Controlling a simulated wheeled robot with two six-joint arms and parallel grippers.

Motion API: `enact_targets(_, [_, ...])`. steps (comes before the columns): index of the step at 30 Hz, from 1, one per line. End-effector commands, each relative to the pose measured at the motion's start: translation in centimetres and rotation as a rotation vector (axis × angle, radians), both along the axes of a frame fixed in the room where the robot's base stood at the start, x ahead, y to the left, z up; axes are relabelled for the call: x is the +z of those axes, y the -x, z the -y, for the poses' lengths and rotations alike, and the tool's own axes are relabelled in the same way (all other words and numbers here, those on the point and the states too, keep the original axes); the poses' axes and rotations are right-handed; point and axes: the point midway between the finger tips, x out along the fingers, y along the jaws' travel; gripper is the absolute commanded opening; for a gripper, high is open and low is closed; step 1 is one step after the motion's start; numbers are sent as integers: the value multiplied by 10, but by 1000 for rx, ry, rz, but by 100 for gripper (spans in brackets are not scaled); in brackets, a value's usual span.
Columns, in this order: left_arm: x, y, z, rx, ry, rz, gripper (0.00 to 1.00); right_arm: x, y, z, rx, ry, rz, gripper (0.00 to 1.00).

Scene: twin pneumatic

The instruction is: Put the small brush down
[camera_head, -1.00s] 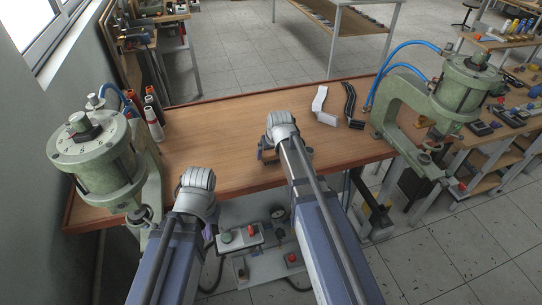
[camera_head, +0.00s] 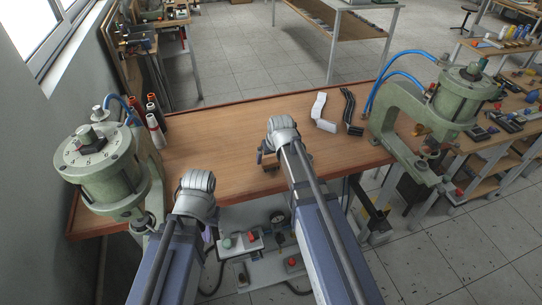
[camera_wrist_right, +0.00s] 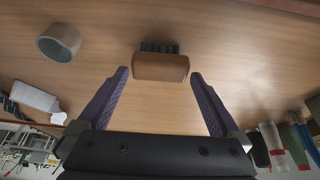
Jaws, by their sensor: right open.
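The small brush (camera_wrist_right: 160,67) has a brown wooden back and dark bristles, seen in the right wrist view. It appears to lie on the wooden workbench (camera_head: 230,135). My right gripper (camera_wrist_right: 160,74) is open, with one purple finger on each side of the brush and gaps between fingers and wood. In the head view, part of the brush (camera_head: 270,165) shows below my right wrist. My left gripper (camera_head: 205,232) hangs at the bench's front edge, its fingers mostly hidden behind my wrist.
Green presses stand at the left (camera_head: 100,165) and right (camera_head: 425,115) of the bench. Spools (camera_head: 154,120) stand by the left press. A white bent piece (camera_head: 321,112) and a black strip (camera_head: 350,112) lie at the right. A round hollow thing (camera_wrist_right: 60,42) is near the brush.

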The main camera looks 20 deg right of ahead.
Motion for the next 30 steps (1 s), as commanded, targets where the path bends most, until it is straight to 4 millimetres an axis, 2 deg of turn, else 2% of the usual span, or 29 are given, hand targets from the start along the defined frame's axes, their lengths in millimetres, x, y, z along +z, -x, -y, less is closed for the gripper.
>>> enact_targets(1, [15,0,0,0,0,0,0,15,4,0,0,0,0,100])
enact_targets(12, [71,0,0,-2,0,0,0,71,28,1,0,0,0,100])
enact_targets(18, [87,0,0,-2,0,0,0,87,35,1,0,0,0,100])
enact_targets(23, [88,0,0,-2,0,0,0,88,37,1,0,0,0,100])
enact_targets(26, [87,0,0,-2,0,0,0,85,48,-12,21,4,-27,100])
enact_targets(29, [87,0,0,-2,0,0,0,79,84,-49,83,23,-108,100])
enact_targets(30, [87,0,0,-2,0,0,0,77,103,-65,112,37,-150,100])
